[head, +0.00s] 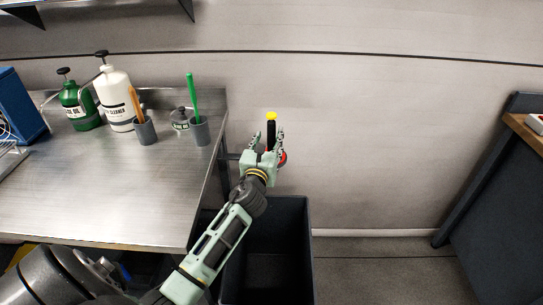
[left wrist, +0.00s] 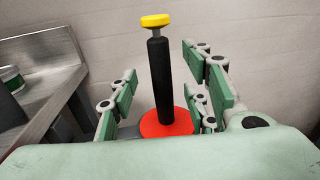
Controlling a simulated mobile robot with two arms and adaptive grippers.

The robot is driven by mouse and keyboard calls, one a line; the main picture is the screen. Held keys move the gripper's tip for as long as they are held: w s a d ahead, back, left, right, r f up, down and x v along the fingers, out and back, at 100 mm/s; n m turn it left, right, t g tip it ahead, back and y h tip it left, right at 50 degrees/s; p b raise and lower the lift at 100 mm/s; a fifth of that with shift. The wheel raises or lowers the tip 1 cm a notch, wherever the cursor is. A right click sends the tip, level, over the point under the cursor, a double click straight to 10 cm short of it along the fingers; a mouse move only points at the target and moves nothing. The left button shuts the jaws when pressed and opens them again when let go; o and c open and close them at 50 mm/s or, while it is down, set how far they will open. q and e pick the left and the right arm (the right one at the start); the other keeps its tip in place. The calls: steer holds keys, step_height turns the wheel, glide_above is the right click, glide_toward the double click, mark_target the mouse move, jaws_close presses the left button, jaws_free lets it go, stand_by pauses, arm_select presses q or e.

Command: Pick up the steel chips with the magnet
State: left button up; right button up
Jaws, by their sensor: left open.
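The magnet is a black upright rod (head: 271,135) with a yellow knob on top and a red disc at its foot. It stands beside the right end of the steel bench, and it also shows in the left wrist view (left wrist: 159,80). My left gripper (head: 266,145) is open, with its fingers to either side of the rod. In the left wrist view gaps show between rod and fingers. No steel chips can be made out. My right gripper is in neither view.
A dark open bin (head: 308,250) stands on the floor below my left arm. A dark workbench (head: 505,200) is at the right.

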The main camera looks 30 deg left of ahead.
mark_target(270, 133)
arm_select(q)
steer(key=shift+x, duration=2.4)
steer(key=shift+c, duration=0.2)
jaws_close()
steer(key=shift+r, duration=0.1)
